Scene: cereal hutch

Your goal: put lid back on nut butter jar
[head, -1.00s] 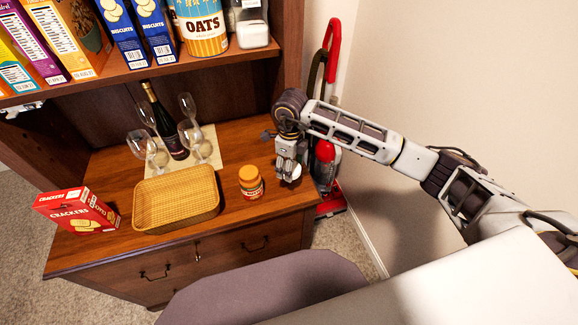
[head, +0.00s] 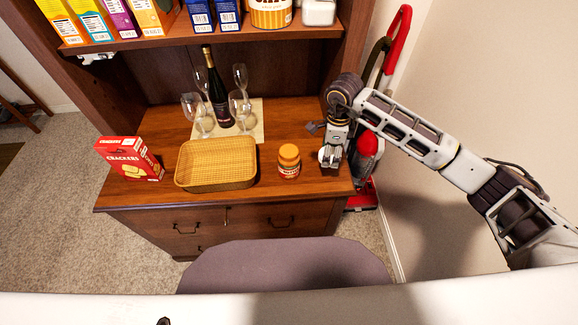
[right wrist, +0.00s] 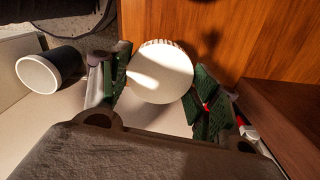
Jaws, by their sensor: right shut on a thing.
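The nut butter jar (head: 289,162) stands upright near the front right of the wooden cabinet top, with an orange-tan top and a red and white label. My right gripper (head: 331,157) is to the right of the jar, near the cabinet's right edge and apart from the jar. It is shut on a white round lid with a ribbed edge. The lid (right wrist: 160,72) shows between the green-padded fingers in the right wrist view, and its pale edge peeks out beside the fingers in the head view. My left gripper is not in view.
A wicker basket (head: 217,184) lies left of the jar, with a red crackers box (head: 128,160) beyond it. A dark bottle (head: 217,95) and several glasses stand behind on a mat. A shelf (head: 200,42) overhangs the back. A red vacuum (head: 367,146) stands right of the cabinet.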

